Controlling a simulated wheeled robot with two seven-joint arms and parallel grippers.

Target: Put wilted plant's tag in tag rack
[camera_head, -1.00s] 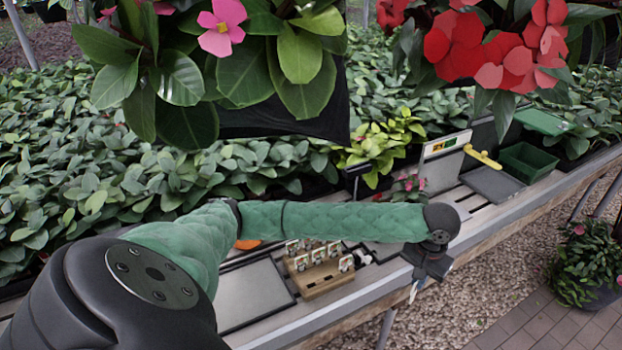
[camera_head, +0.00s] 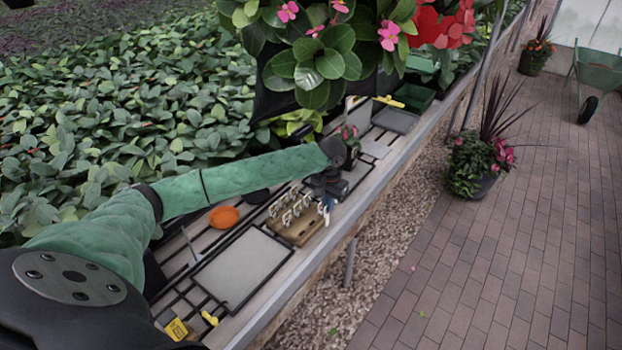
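My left gripper (camera_head: 328,192) hangs over the bench's front edge, just right of the wooden tag rack (camera_head: 306,231). A small white-and-blue tag (camera_head: 326,213) points down from its fingers, which look shut on it; the fingertips are small and dark. The rack holds several white tags standing in its back part, and its front right part shows bare wood. My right gripper is not in view.
A grey tray (camera_head: 243,268) lies left of the rack, with an orange dish (camera_head: 223,217) behind it. Another grey tray (camera_head: 396,120) and a green bin (camera_head: 416,98) are further along. Hanging flowers (camera_head: 320,50) block the upper middle.

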